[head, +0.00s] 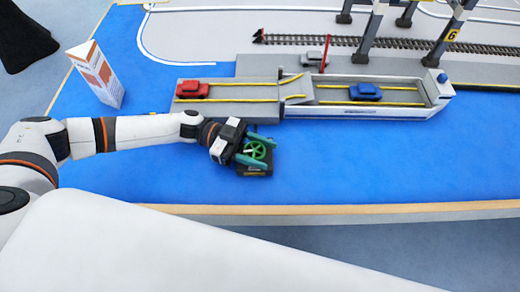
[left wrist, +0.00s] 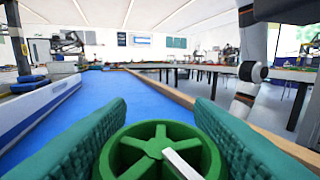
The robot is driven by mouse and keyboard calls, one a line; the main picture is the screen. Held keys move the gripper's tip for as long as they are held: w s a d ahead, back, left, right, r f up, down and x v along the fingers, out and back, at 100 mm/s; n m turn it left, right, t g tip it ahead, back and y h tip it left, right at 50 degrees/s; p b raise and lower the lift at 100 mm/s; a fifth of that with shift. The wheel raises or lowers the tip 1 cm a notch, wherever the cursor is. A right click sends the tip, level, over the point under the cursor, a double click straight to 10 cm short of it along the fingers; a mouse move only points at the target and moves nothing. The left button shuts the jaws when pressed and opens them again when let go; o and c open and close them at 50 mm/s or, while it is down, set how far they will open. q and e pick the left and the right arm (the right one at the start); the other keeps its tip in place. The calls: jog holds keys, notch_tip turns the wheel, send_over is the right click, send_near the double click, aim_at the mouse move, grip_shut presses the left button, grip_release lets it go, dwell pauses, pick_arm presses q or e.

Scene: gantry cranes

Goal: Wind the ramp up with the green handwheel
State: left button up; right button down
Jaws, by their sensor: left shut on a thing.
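The green handwheel (head: 258,150) sits on a small dark box (head: 256,169) on the blue table top. My left gripper (head: 254,151) has its teal fingers on either side of the wheel and is shut on it. In the left wrist view the spoked wheel (left wrist: 158,152) lies between both fingers, with a pale bar across part of it. The grey ramp (head: 297,89) with yellow edge lines lies between the quay (head: 235,90) and the ferry (head: 390,96). It looks tilted, but its exact angle is hard to tell. My right gripper is not in view.
A red car (head: 192,89) stands on the quay, and a blue car (head: 366,91) stands on the ferry deck. A white and orange carton (head: 98,76) stands at the left. Crane legs and a rail track (head: 400,45) are behind. The blue surface right of the wheel is clear.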

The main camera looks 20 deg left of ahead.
aim_at(261, 152)
pick_arm(q)
jog(key=o, duration=1)
notch_tip(261, 152, up, 10)
jog(key=shift+r+p, duration=0.1)
jog(key=shift+p, duration=0.3)
